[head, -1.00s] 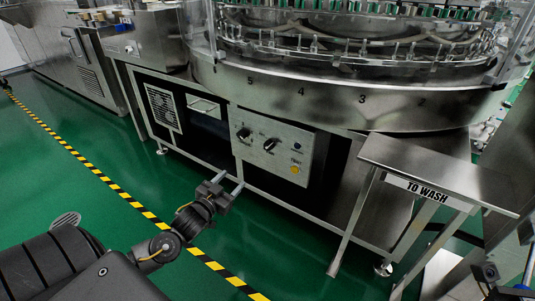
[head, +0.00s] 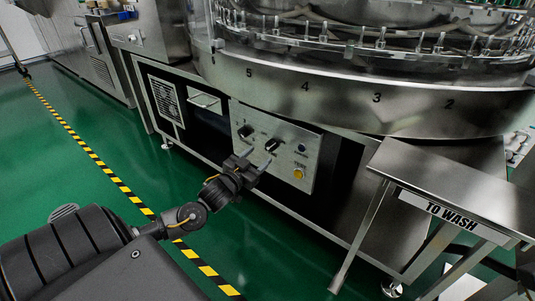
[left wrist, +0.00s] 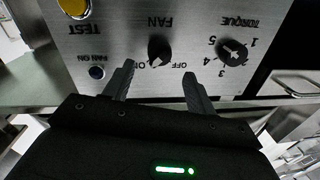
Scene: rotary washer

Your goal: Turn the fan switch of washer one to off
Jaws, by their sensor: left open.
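The control panel of the washer (head: 292,140) carries the fan switch (head: 272,144), a black knob. In the left wrist view the panel is upside down, and the fan switch (left wrist: 158,50) sits under the FAN label, its lower end leaning toward the ON side. My left gripper (head: 258,160) is just in front of the panel, below the knob in the head view. In the left wrist view its open fingers (left wrist: 158,70) point at the panel, one to each side of the knob's line, and look short of it. My right gripper is not clearly visible.
Beside the fan switch are the torque knob (left wrist: 232,50), the yellow test button (left wrist: 74,7) and the blue fan-on lamp (left wrist: 97,72). A steel TO WASH table (head: 455,190) stands to the right of the panel. Green floor (head: 110,205) is clear at left.

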